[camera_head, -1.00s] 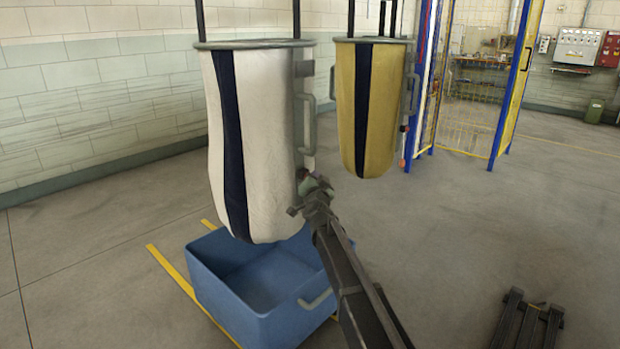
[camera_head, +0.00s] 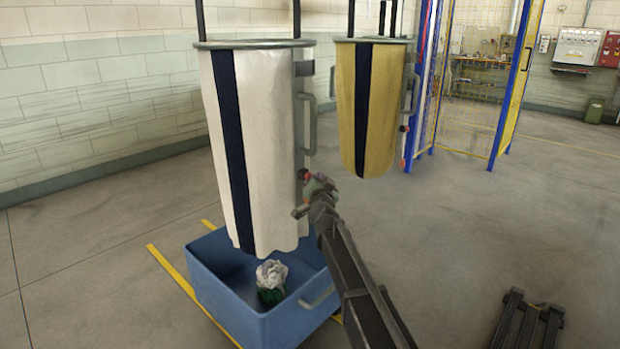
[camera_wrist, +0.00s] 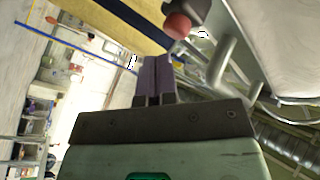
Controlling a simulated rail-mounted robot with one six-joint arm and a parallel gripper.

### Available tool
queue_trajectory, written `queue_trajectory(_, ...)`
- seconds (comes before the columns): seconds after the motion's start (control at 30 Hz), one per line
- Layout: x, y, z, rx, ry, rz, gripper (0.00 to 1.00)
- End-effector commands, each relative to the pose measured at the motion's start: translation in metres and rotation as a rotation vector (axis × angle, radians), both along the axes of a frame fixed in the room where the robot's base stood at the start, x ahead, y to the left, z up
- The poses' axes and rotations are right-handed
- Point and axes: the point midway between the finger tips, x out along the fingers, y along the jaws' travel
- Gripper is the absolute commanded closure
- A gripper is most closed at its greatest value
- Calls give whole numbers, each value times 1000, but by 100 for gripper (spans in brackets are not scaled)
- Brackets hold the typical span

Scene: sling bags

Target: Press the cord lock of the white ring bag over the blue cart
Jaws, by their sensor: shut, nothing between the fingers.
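The white ring bag (camera_head: 270,150) with a dark stripe hangs from its ring over the blue cart (camera_head: 220,290). Its lower edge hangs open and wavy. A white and green bundle (camera_head: 271,280) lies in the cart. My gripper (camera_head: 311,184) is at the bag's lower right side. In the wrist view its purple fingers (camera_wrist: 156,76) are shut with nothing between them. The cord lock, a dark body with a red button (camera_wrist: 178,25), is just beyond the fingertips, with a small gap seen in the picture. In the head view it is small and partly hidden by my gripper.
A yellow ring bag (camera_head: 372,120) hangs behind to the right. A grey handle (camera_head: 308,125) is on the white bag's right side. A blue-framed fence (camera_head: 470,90) stands at the back. Floor to the right is open, with a dark rack (camera_head: 527,322) near the front.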

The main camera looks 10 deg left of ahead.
Motion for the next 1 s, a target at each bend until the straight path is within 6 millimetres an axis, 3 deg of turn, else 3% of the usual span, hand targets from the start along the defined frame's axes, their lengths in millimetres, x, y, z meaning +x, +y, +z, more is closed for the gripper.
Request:
queue_trajectory(0.53, -27, -40, 0, -1, 0, -2, 100)
queue_trajectory(0.87, -28, -41, 0, 1, 1, 1, 100)
queue_trajectory(1.0, -33, -25, -20, -55, 107, 97, 100)
